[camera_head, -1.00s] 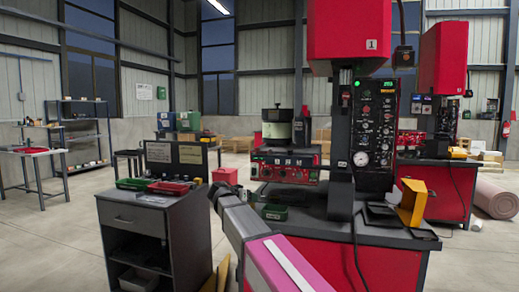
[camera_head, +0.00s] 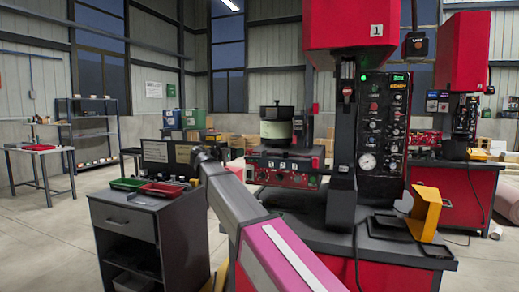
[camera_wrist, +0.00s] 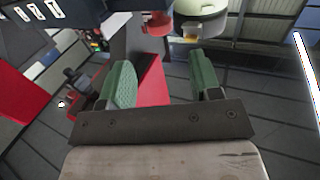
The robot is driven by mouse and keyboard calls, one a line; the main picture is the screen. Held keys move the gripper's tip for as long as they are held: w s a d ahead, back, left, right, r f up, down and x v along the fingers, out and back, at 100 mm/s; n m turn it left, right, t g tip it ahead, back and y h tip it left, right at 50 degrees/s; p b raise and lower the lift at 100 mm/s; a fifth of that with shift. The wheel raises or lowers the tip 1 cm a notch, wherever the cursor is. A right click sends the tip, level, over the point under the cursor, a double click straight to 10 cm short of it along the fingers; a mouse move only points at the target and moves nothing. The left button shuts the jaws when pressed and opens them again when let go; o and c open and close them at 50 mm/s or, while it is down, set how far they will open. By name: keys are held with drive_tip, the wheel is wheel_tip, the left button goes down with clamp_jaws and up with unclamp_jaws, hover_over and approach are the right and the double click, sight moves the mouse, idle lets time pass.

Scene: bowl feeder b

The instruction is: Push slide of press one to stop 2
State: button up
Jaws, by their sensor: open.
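Press one (camera_head: 350,35) has a red head marked 1 above a dark column. A red unit (camera_head: 290,178) with several small white labels on its front stands left of the column. The labels also show at the upper left of the wrist view (camera_wrist: 35,11). I cannot clearly make out the slide or its stops. My arm reaches toward the unit's left side in the head view; the fingers are not distinct there. In the wrist view my gripper (camera_wrist: 163,78) is open, its green-padded fingers apart with nothing between them.
A pale bowl feeder (camera_head: 276,130) with a dark top stands on the red unit and shows at the top of the wrist view (camera_wrist: 200,8). A dark cabinet (camera_head: 130,222) with red and green trays stands left. A yellow bracket (camera_head: 425,213) is on the press table's right. Floor between cabinet and shelves is clear.

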sight(305, 159)
drive_tip(key=x, duration=1.1)
clamp_jaws()
drive_tip(key=s+d, duration=0.2)
drive_tip(key=d, duration=0.5)
drive_tip(key=s+d, duration=0.3)
drive_tip(key=d, duration=0.5)
drive_tip(key=s+d, duration=0.3)
drive_tip(key=d, duration=0.4)
drive_tip(key=shift+s+d, duration=0.2)
drive_tip(key=shift+d, duration=0.15)
unclamp_jaws()
drive_tip(key=v, duration=1.1)
